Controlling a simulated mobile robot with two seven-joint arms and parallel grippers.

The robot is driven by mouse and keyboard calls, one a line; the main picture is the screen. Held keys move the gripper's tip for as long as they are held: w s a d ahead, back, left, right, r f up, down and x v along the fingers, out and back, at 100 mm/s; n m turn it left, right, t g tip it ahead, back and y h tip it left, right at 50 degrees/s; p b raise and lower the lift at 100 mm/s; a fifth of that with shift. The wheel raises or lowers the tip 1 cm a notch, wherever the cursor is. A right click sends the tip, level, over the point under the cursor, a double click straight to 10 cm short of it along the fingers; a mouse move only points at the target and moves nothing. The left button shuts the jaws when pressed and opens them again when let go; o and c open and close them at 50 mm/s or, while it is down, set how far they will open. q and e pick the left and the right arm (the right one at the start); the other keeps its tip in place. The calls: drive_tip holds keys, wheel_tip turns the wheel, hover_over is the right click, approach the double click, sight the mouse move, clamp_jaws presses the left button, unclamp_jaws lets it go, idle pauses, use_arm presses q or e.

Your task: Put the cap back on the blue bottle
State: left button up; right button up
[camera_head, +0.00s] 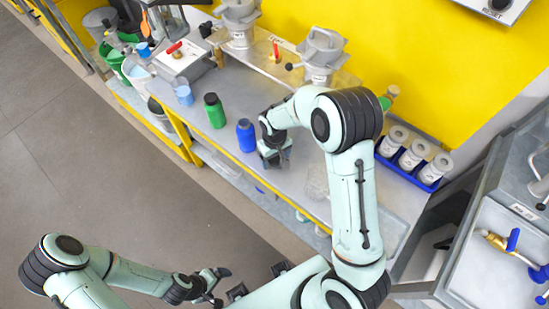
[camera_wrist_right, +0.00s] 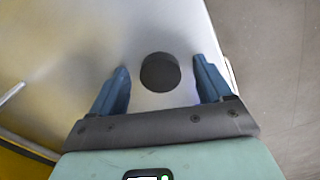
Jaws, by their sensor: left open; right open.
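The blue bottle (camera_head: 247,136) stands upright on the grey bench, just left of my right gripper (camera_head: 272,158) in the head view. Its top looks dark blue, and I cannot make out its neck clearly. A round black cap (camera_wrist_right: 160,72) lies on the bench surface in the right wrist view, between the two blue fingers of my open right gripper, with gaps on both sides. The gripper hides the cap in the head view. My left gripper (camera_head: 218,284) is open and empty, out over the floor away from the bench.
Grey machines (camera_head: 322,52) line the back. A blue tray (camera_head: 430,187) with white containers is at the right.

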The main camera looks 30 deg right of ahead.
sight(275, 159)
drive_tip(key=c, duration=1.2)
use_arm(q)
drive_tip(key=shift+w+r+p, duration=0.75)
drive_tip(key=shift+w+r, duration=0.05)
drive_tip(key=shift+r, duration=0.2)
use_arm(e)
wheel_tip(275, 159, up, 20)
